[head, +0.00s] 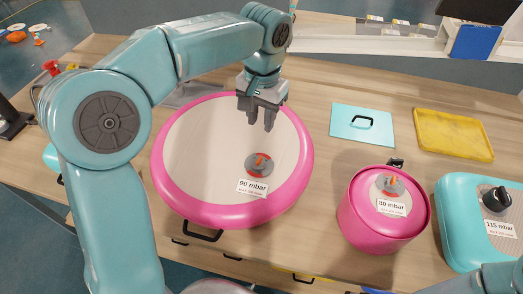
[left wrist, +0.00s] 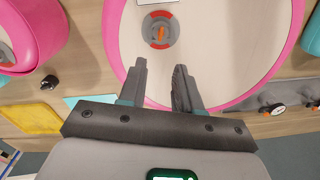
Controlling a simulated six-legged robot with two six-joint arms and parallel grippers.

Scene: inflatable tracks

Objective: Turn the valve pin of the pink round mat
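The pink round mat (head: 166,187) has a pale top and lies on the wooden table in the head view. Its valve (head: 258,164) is a grey disc with red segments and an orange pin, above a "90 mbar" label. In the left wrist view the orange pin (left wrist: 160,32) shows unobstructed, ahead of the fingertips. My left gripper (head: 262,119) points down over the far part of the mat, apart from the valve. Its two fingers (left wrist: 160,68) are spread with nothing between them. My right gripper is out of view.
A pink cylinder (head: 362,222) with a similar valve stands right of the mat. A teal block (head: 460,240) with a black knob is farther right. A teal panel (head: 345,122) with a black handle and a yellow tray (head: 455,133) lie behind. Bare table separates the mat and cylinder.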

